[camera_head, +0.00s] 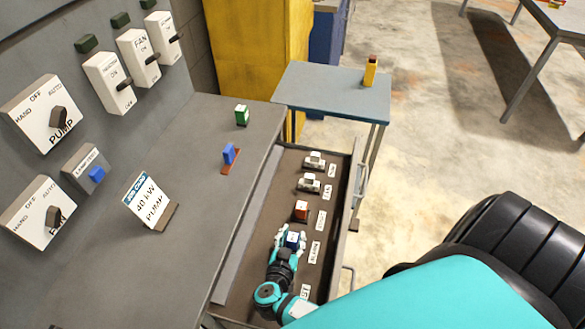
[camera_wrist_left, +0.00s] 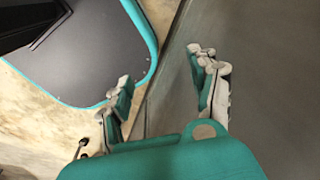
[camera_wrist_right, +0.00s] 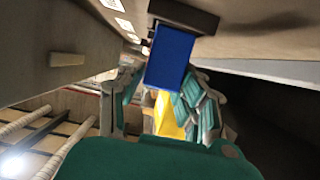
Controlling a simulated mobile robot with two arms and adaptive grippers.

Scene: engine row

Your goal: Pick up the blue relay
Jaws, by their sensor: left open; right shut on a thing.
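A blue relay (camera_head: 294,240) is in the open drawer, partly hidden by my right gripper (camera_head: 290,240). In the right wrist view the blue relay (camera_wrist_right: 170,57) is a blue block with a dark piece at its far end. The fingers of my right gripper (camera_wrist_right: 162,92) are shut on its two sides. I cannot tell whether it is clear of the drawer floor. My left gripper (camera_wrist_left: 162,80) is open and empty in the left wrist view, and is not in the head view.
The drawer (camera_head: 262,235) also holds a red block (camera_head: 301,209) and white relays (camera_head: 309,182), beside labels. On the grey counter (camera_head: 190,235) stand a blue block (camera_head: 229,153) on a red base, a green block (camera_head: 242,115) and a job card (camera_head: 147,201). A side table (camera_head: 325,93) stands beyond.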

